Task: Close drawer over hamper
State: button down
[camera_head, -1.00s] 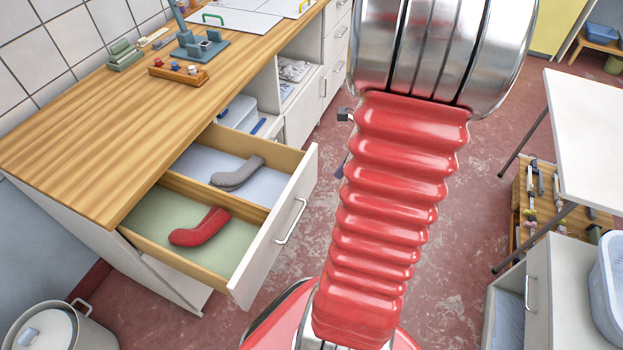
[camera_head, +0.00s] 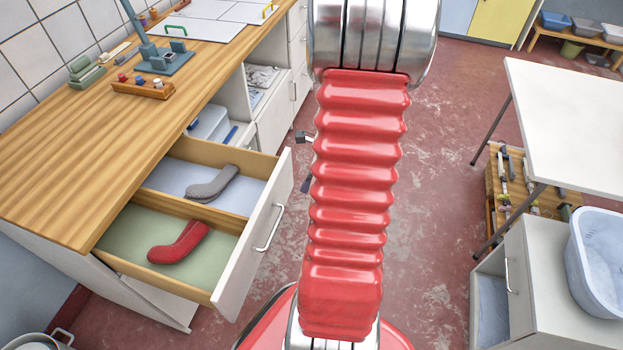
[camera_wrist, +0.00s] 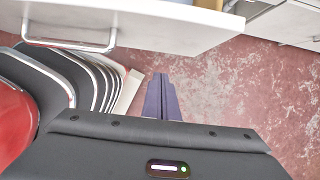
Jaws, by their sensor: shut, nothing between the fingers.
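A drawer with a white front (camera_head: 255,235) and a bar handle (camera_head: 270,228) stands pulled out from the wooden-topped counter. Inside, a red sock (camera_head: 180,243) lies on green lining and a grey sock (camera_head: 213,184) on pale blue lining, with a divider between them. In the wrist view the drawer front (camera_wrist: 150,22) and its handle (camera_wrist: 72,46) cross the top. My gripper (camera_wrist: 162,82) is shut and empty, below and apart from the drawer front in that picture. In the head view, my arm mostly hides my gripper. I cannot make out a hamper under the drawer.
The wooden counter (camera_head: 70,170) is at left. Beyond the drawer is an open bay with a pale box (camera_head: 208,122). At right stand a white table (camera_head: 570,115) and a low cabinet (camera_head: 545,285) bearing a tub (camera_head: 600,255). Red floor (camera_head: 430,190) lies clear between.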

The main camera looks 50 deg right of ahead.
jog(key=w+f, duration=0.1)
jog(key=w+a, duration=0.1)
jog(key=w, duration=0.1)
jog(key=w+f, duration=0.1)
jog(key=shift+w+a+f, duration=0.3)
jog(key=shift+w+a, duration=0.05)
jog(key=shift+w, duration=0.05)
